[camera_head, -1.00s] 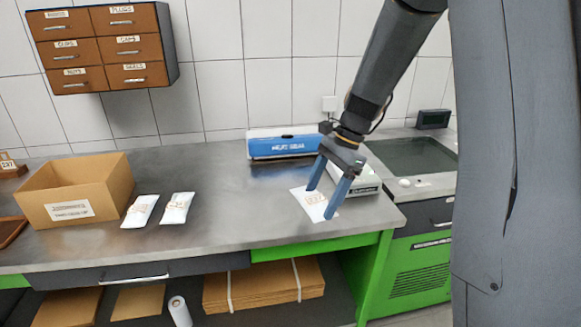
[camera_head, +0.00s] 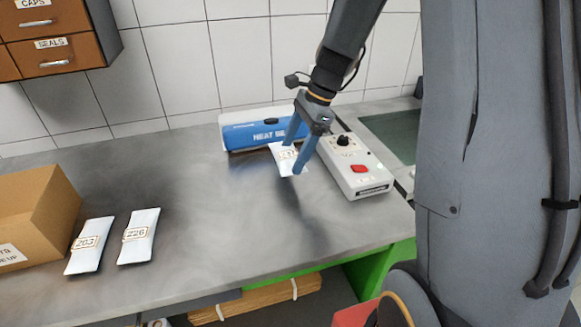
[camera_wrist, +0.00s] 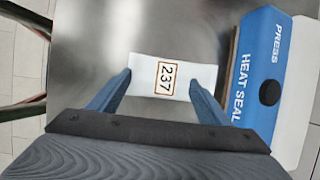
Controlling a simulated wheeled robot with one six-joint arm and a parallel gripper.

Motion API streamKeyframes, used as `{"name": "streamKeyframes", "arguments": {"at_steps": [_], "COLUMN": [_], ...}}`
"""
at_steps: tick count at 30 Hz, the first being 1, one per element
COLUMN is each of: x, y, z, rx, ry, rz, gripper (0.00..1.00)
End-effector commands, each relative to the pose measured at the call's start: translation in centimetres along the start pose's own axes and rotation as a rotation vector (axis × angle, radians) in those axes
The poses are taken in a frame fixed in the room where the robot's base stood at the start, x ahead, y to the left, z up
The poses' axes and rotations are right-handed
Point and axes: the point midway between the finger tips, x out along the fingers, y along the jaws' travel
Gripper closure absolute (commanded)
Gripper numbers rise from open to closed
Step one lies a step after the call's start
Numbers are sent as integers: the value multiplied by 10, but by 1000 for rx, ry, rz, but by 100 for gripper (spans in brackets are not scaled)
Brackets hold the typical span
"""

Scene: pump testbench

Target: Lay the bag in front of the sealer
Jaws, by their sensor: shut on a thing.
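My gripper (camera_head: 298,158) is shut on a small white bag (camera_head: 285,156) with an orange-framed label. In the wrist view the bag (camera_wrist: 172,77) reads 237 and sits between the two blue fingers (camera_wrist: 160,85). The bag is held above the bench, with a shadow below it. The blue and white heat sealer (camera_head: 252,134) stands at the back of the bench, just behind the bag. In the wrist view the sealer (camera_wrist: 258,75) is to the right of the bag, close to the right finger. The fingers hide part of the sealer's front in the head view.
A white control box (camera_head: 355,165) with a red button stands right of the gripper. Two white bags, 203 (camera_head: 90,245) and 226 (camera_head: 138,236), lie at left beside a cardboard box (camera_head: 38,215). The grey bench (camera_head: 215,225) between them and the sealer is clear.

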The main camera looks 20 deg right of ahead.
Motion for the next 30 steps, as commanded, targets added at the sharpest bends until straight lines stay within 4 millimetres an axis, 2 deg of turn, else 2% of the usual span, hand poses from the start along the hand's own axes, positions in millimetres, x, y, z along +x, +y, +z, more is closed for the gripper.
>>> {"name": "streamKeyframes", "arguments": {"at_steps": [3, 8, 16, 27, 28, 30], "x": [15, 24, 53, 58, 57, 57], "y": [1, 0, 0, 0, 0, 0], "z": [-6, -9, -22, -24, -23, -23], "rx": [-1, -3, -2, -4, -4, -4], "ry": [0, 0, 1, 1, 1, 1], "rz": [3, 1, 2, 0, 0, 0], "gripper": [56, 56, 56, 56, 23, 12]}}
